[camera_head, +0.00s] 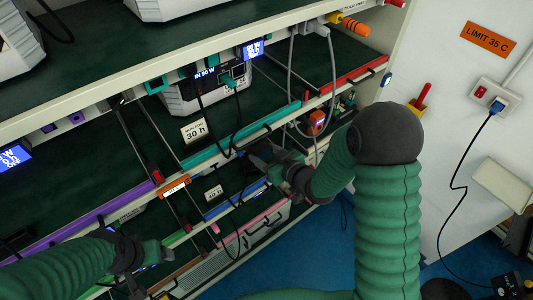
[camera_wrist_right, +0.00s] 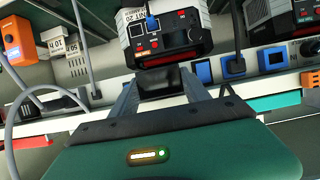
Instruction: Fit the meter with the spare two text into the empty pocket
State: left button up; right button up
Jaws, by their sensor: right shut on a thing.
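My right gripper (camera_head: 262,152) reaches into the rack between two shelves in the head view. In the right wrist view its fingers (camera_wrist_right: 160,95) are shut on a dark block (camera_wrist_right: 160,80), seen from behind. Its text is not visible, so I cannot tell whether it is the spare two meter. The held block is in front of a shelf edge, below a grey-and-black unit (camera_wrist_right: 165,35). Blue-rimmed square pockets (camera_wrist_right: 203,71) sit along that edge to its right; I cannot tell which is empty. My left gripper (camera_head: 150,252) is low at the left, its jaws unclear.
Meters with lit blue screens (camera_head: 253,49) sit on the upper shelf edge. An orange box (camera_head: 317,122) stands right of my right gripper; grey cables hang nearby. Metal rods (camera_head: 138,145) cross between the shelves. Blue floor (camera_head: 310,245) is open below.

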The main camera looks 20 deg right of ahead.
grip_shut()
jog(key=shift+d, duration=0.5)
jog(key=shift+a+r, duration=0.1)
jog(key=shift+a, duration=0.45)
jog(key=shift+w+d, duration=0.1)
jog(key=shift+d, duration=0.5)
pick_arm(q)
jog(key=shift+d, duration=0.3)
jog(key=shift+a+f, duration=0.1)
jog(key=shift+a, duration=0.05)
pick_arm(e)
jog(key=shift+a, duration=0.35)
pick_arm(q)
jog(key=shift+f+b, duration=0.25)
jog(key=shift+b, duration=0.2)
pick_arm(e)
jog(key=shift+w+a, duration=0.25)
jog(key=shift+w, duration=0.5)
jog(key=shift+w+a, duration=0.3)
jog(key=shift+w, duration=0.45)
jog(key=shift+w+a, duration=0.25)
jog(key=shift+w, duration=0.5)
